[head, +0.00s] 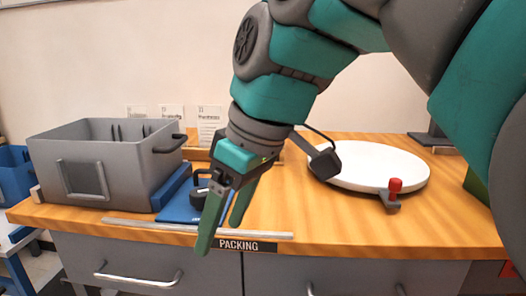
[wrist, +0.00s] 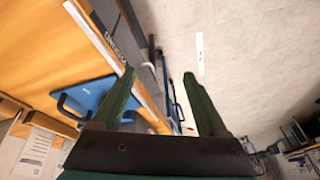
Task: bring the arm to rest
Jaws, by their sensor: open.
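My gripper (head: 222,227) hangs from my teal and grey arm in the head view, fingers pointing down in front of the wooden table's front edge. Its two green fingers are apart, with nothing between them. In the wrist view the open fingers (wrist: 158,95) show with floor and the drawer fronts beyond them. The wooden table (head: 300,205) lies behind and to the right of the gripper. The part of the table behind my arm is hidden.
A grey crate (head: 125,165) stands at the table's left. A blue mat (head: 180,211) with a dark object lies right of it, partly behind my gripper. A white round plate (head: 385,165) and a red knob (head: 395,185) are at the right. A metal strip (head: 150,227) runs along the front edge.

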